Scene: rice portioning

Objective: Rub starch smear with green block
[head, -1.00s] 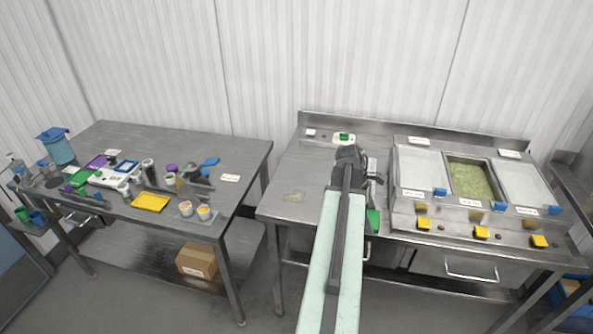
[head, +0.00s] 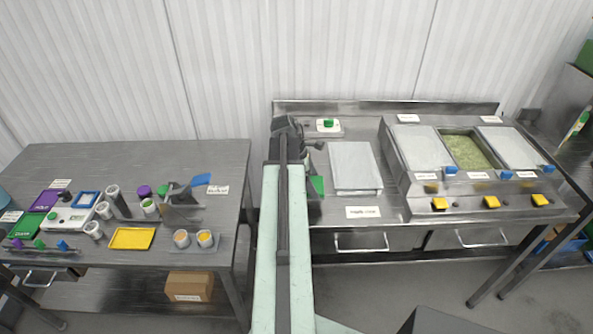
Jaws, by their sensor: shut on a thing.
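My gripper (head: 311,176) is mostly hidden behind my own raised arm, at the left end of the steel bench. It is shut on a green block (head: 317,186), which shows as a small green patch just right of the arm. The block is low, near the bench top; I cannot tell whether it touches the surface. The starch smear is not visible now; my arm covers that left part of the bench.
A pale slab (head: 355,167) lies right of the block, with a white label (head: 363,212) in front. A small white plate with a green top (head: 328,124) stands behind. Lidded wells (head: 415,148) are farther right. A cluttered table (head: 217,160) stands left, across a gap.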

